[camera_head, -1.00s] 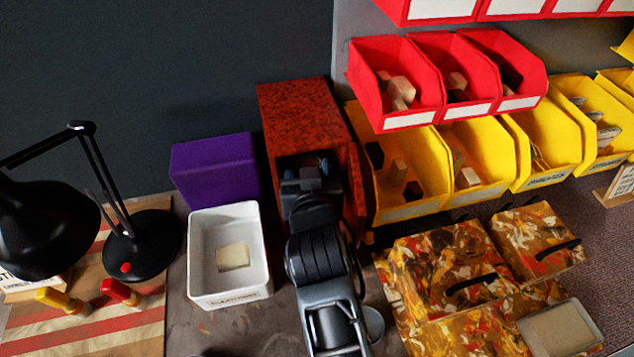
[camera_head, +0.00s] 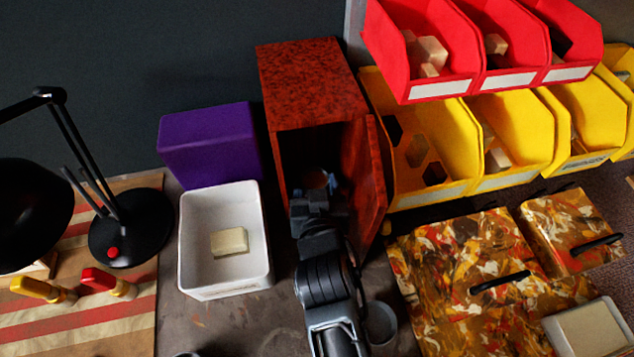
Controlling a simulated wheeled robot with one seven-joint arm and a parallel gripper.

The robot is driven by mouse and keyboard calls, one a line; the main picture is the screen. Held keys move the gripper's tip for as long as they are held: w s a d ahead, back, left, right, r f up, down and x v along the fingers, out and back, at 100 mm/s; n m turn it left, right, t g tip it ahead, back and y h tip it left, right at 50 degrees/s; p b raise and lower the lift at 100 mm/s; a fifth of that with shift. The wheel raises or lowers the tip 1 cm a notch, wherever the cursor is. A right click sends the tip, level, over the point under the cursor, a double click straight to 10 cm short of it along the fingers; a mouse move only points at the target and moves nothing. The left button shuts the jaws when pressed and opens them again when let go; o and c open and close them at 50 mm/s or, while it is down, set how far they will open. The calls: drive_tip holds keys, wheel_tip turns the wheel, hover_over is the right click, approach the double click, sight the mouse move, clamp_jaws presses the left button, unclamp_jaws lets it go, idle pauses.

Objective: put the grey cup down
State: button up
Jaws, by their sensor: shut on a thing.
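My gripper (camera_head: 318,194) is at the open front of a red-brown mottled cabinet (camera_head: 310,85), reaching in from the front. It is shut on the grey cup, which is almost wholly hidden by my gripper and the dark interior. I cannot tell whether the cup touches the cabinet floor. The cabinet's door (camera_head: 367,185) stands open on the right, close to my gripper.
A white bin (camera_head: 190,255) with a pale block (camera_head: 229,242) stands left of my arm. A purple box (camera_head: 208,145) is behind it. A black lamp (camera_head: 130,225) stands at left. Mottled boxes (camera_head: 450,255) and yellow bins (camera_head: 440,130) fill the right. A grey round object (camera_head: 380,322) is beside my arm.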

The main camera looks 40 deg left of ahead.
drive_tip(key=shift+s+r, duration=0.15)
drive_tip(key=shift+f, duration=0.25)
drive_tip(key=o, duration=0.9)
drive_tip(key=shift+r, duration=0.1)
drive_tip(key=shift+d+r, duration=0.1)
drive_tip(key=shift+r, duration=0.05)
drive_tip(key=v, duration=1.2)
drive_tip(key=shift+b, duration=0.4)
